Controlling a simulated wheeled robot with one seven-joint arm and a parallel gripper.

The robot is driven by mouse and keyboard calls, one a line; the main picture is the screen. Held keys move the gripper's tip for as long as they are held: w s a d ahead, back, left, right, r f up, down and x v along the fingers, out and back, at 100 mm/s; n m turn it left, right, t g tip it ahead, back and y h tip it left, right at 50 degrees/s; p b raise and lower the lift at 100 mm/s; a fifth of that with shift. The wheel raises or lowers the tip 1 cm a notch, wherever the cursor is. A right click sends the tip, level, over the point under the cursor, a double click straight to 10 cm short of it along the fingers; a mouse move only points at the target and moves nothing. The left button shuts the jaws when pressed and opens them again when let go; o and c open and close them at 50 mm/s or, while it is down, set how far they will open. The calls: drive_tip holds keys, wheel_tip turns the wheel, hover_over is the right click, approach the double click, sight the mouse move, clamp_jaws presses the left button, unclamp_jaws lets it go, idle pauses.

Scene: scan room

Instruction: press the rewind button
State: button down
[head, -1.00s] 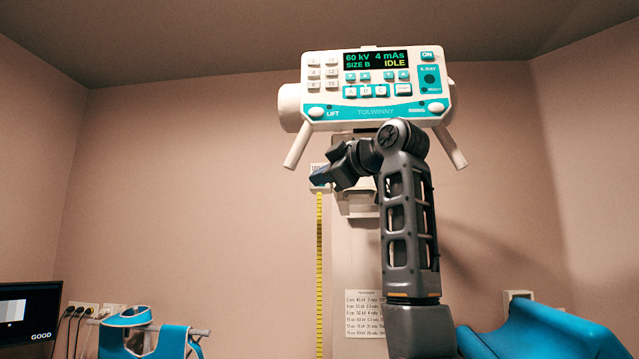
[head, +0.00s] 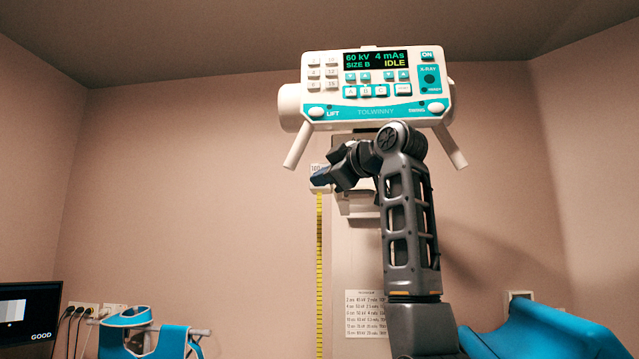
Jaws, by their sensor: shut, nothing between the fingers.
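An X-ray unit (head: 375,90) with a white and turquoise control panel hangs high in the middle. Its screen reads 60 kV, 4 mAs, SIZE B, IDLE. White oval buttons sit at its lower corners: a left one (head: 316,111) by the word LIFT and a right one (head: 436,107) whose label is too small to read. Below, a yellow tape (head: 319,260) hangs from a small white housing (head: 317,189). My gripper (head: 317,179) is shut and empty, in front of this housing and partly hiding it. I cannot tell whether they touch. No button marked rewind is readable.
A white column (head: 362,260) with a printed chart (head: 366,314) stands behind my arm. Two handles, left (head: 297,146) and right (head: 450,147), slant down from the unit. A monitor (head: 28,315), a turquoise apron (head: 140,335) and a blue cushioned piece (head: 545,330) stand low at the sides.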

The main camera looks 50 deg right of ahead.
drive_tip(key=shift+w+d, duration=0.15)
idle(0.7)
drive_tip(key=shift+s+a, duration=0.55)
drive_tip(key=shift+a, duration=0.1)
drive_tip(key=shift+s+a+b, duration=0.45)
drive_tip(key=shift+s+a, duration=0.3)
drive_tip(key=shift+a, duration=0.25)
drive_tip(key=shift+s+a+b, duration=0.45)
drive_tip(key=shift+s+a, duration=0.3)
drive_tip(key=shift+a, duration=0.2)
